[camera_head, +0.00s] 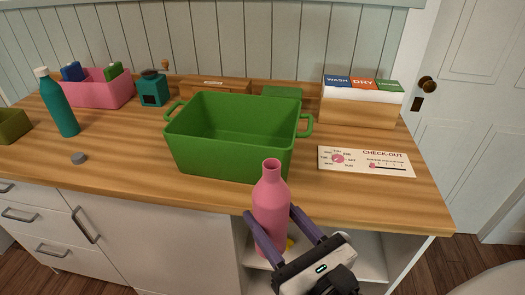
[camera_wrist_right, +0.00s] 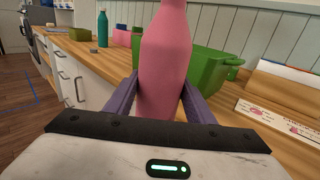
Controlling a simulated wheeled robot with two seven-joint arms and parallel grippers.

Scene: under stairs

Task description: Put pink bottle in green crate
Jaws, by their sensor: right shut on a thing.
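The pink bottle (camera_head: 271,203) is upright in the head view, in front of the counter's front edge. My right gripper (camera_head: 270,222) is shut on it, with a purple finger on each side of its body. The bottle also fills the middle of the right wrist view (camera_wrist_right: 165,60), between the fingers of the gripper (camera_wrist_right: 160,95). The green crate (camera_head: 228,157) stands on the wooden counter, just behind the bottle; its inside looks empty. The crate also shows in the right wrist view (camera_wrist_right: 210,68). My left gripper is in neither view.
A check-out card (camera_head: 366,161) lies right of the crate, before a wooden box of files (camera_head: 362,103). A teal bottle (camera_head: 59,105), a grey puck (camera_head: 79,157), a pink bin (camera_head: 104,92) and a teal grinder (camera_head: 152,91) stand left.

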